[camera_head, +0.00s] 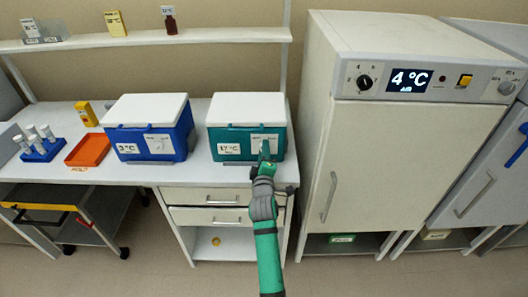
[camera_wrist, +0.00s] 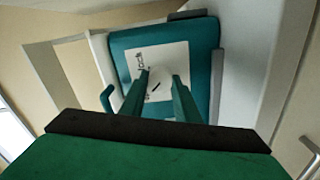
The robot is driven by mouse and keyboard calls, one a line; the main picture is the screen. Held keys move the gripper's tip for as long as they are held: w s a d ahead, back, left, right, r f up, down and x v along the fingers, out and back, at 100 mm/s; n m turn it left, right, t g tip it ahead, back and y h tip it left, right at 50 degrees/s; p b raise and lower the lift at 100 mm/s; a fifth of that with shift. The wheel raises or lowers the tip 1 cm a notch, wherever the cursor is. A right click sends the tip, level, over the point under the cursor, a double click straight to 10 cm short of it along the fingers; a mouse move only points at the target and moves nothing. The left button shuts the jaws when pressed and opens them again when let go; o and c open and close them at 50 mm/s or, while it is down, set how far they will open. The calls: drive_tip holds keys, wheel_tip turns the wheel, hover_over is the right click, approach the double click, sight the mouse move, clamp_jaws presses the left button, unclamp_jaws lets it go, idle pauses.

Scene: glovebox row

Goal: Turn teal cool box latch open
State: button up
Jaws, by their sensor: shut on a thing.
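The teal cool box (camera_head: 228,141) stands on the bench with its white lid (camera_head: 246,108) down. A label on its front reads 17 °C. My gripper (camera_head: 264,150) is at the right part of the box's front, over a white plate (camera_head: 257,142). In the wrist view the teal box (camera_wrist: 202,65) fills the upper middle. Its white plate (camera_wrist: 175,62) carries a round latch (camera_wrist: 155,86) with a dark mark. My gripper's two green fingers (camera_wrist: 162,88) are on either side of the latch, shut on it. The fingers partly hide the latch.
A blue cool box (camera_head: 182,137) with a white lid stands to the left on the bench. Farther left are an orange tray (camera_head: 88,150) and a blue rack (camera_head: 40,152) of tubes. A tall white incubator (camera_head: 375,170) stands close on the right.

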drive_tip(key=shift+n, duration=0.3)
drive_tip(key=o, duration=1.1)
drive_tip(key=shift+c, duration=0.2)
drive_tip(key=s, duration=1)
drive_tip(key=shift+s, duration=0.4)
